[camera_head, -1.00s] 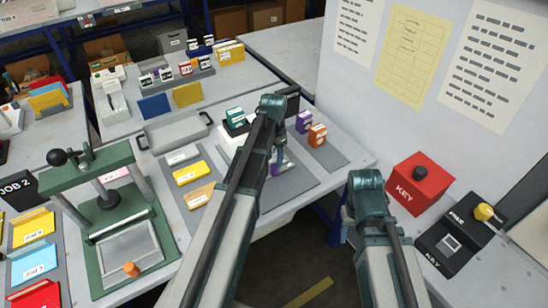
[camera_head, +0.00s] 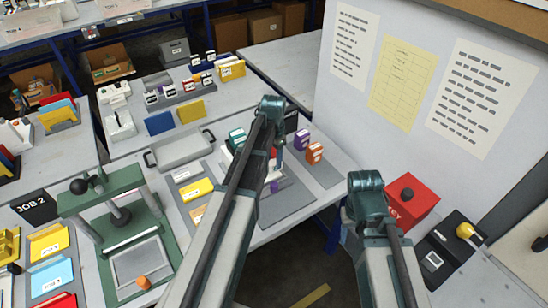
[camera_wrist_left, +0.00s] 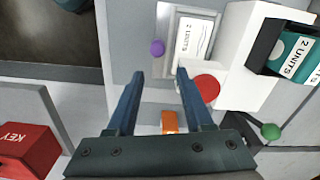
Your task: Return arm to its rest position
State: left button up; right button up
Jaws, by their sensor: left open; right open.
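My left arm (camera_head: 232,205) reaches from the bottom of the head view over the middle bench; its fingers are not clear there. In the left wrist view my left gripper (camera_wrist_left: 158,74) is open, with nothing between its fingers. A red round button (camera_wrist_left: 206,90) is beside the right finger, and an orange piece (camera_wrist_left: 169,122) shows between the fingers, nearer the palm. My right arm (camera_head: 375,235) is bent at lower right; its gripper is not visible.
A teal "2 UNITS" box (camera_wrist_left: 299,58) sits in a white holder (camera_wrist_left: 243,60) at right in the wrist view. In the head view, a green press (camera_head: 130,235) stands at left. A red KEY box (camera_head: 410,200) and black switch box (camera_head: 445,245) are at right.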

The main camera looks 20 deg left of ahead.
pick_arm(q)
jog(key=s+d+n+y, duration=0.1)
jog(key=s+d, duration=1.7)
jog(key=s, duration=0.2)
jog(key=shift+s+d+n, duration=0.3)
jog(key=shift+d, duration=0.05)
